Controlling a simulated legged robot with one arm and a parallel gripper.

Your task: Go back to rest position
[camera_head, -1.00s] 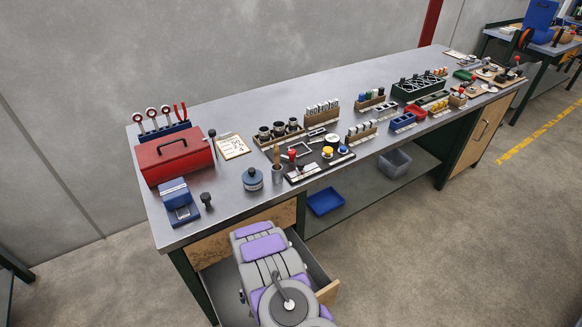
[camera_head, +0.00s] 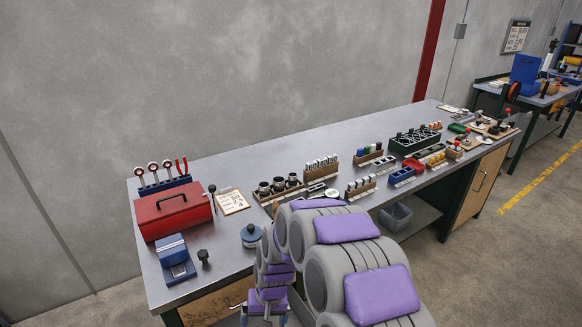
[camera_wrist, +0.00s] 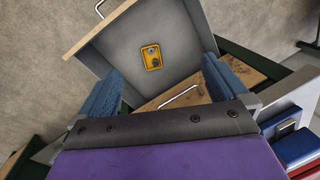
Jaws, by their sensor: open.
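My gripper (camera_wrist: 162,65) is open, with blue padded fingers set wide apart and nothing between them. In the wrist view it faces an open grey drawer (camera_wrist: 190,35) with a wooden front. A small yellow item (camera_wrist: 152,57) with a round grey part lies on the drawer's floor, apart from the fingers. In the head view my purple and grey arm curves up in front of the bench and hides the open drawer. The gripper end hangs low by the bench's front left, where its fingers are unclear.
The grey workbench (camera_head: 330,138) holds a red toolbox (camera_head: 172,211), a blue vise-like block (camera_head: 174,256), a blue round tin (camera_head: 251,235), and several racks and bins. A grey bin (camera_head: 395,215) sits below. Open floor (camera_head: 520,260) lies to the right.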

